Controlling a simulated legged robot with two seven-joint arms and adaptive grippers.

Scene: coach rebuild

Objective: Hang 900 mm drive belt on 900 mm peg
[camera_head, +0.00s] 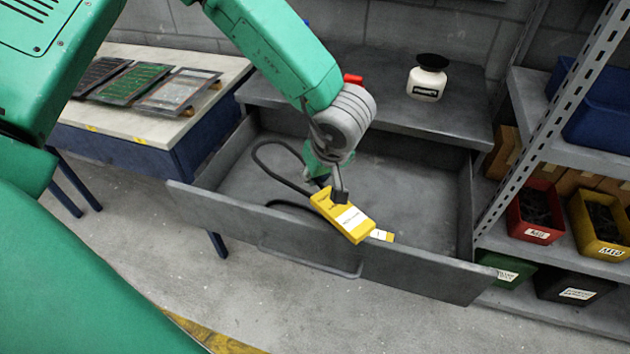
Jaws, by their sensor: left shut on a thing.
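My left gripper (338,192) reaches down over an open grey drawer (225,212). It is shut on a yellow, box-like piece with a white label (343,214), tilted above the drawer's front wall. The label is too small to read. A black belt-like loop (262,160) lies in the drawer and runs behind the yellow piece; whether the two are joined I cannot tell. A smaller yellow piece with a white label (381,235) shows just beyond the held one, partly hidden. No peg is in view. My right gripper is not in view.
A bench top (455,115) above the drawer carries a white, black-lidded bottle (428,78) and a red object (353,79). Shelving with labelled bins (536,212) stands close on the right. A table (120,122) with flat boards is at left. The drawer's right side is clear.

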